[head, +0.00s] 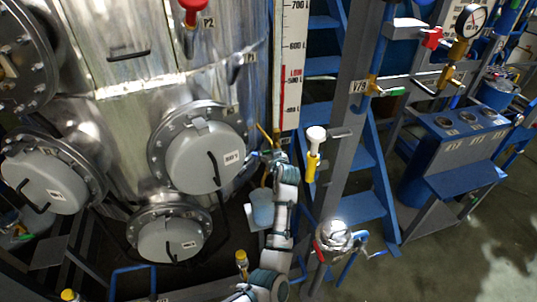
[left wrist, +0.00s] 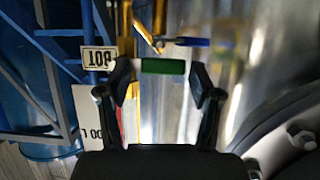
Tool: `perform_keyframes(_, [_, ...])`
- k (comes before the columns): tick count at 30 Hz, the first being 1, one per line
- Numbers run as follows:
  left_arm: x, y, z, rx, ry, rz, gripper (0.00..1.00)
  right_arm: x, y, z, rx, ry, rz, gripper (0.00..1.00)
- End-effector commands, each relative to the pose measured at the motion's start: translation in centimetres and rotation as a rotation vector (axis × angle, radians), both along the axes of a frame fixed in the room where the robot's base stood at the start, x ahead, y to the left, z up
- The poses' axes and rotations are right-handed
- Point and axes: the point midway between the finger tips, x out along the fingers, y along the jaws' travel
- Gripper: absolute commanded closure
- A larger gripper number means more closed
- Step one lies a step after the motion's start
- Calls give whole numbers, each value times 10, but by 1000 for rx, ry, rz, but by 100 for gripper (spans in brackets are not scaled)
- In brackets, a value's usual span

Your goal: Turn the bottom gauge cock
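The level gauge with its white scale strip (head: 294,62) stands upright along the right side of the metal tank. At its lower end, a thin yellow part (head: 263,133) shows just above my left gripper (head: 266,157). In the left wrist view, a green handle piece (left wrist: 163,66) lies between the two fingertips of my left gripper (left wrist: 162,80). The fingers are spread, with a small gap visible on each side of the green piece. A blue handle (left wrist: 190,42) on a yellow fitting is just beyond. My gripper partly hides the cock in the head view. My right gripper is not seen.
Round hatches (head: 205,158) with bolted flanges jut from the tank left of my gripper. A grey post (head: 346,130) with valves and blue stairs (head: 345,207) stand to the right. A label plate (left wrist: 98,58) is near the fingers.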

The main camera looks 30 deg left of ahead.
Motion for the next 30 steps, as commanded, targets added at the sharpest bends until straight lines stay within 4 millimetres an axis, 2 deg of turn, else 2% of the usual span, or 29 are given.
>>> perform_keyframes(1, [-3, 7, -1, 5, 4, 15, 72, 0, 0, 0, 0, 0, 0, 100])
perform_keyframes(4, [-4, 8, -1, 5, 5, 17, 98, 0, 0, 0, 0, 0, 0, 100])
perform_keyframes(5, [-4, 8, -1, 5, 5, 18, 100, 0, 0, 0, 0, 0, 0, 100])
perform_keyframes(18, [-2, 8, 0, 22, 27, 14, 100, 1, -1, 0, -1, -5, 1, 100])
perform_keyframes(30, [2, 5, 13, 184, 215, 12, 100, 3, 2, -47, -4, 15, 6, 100])
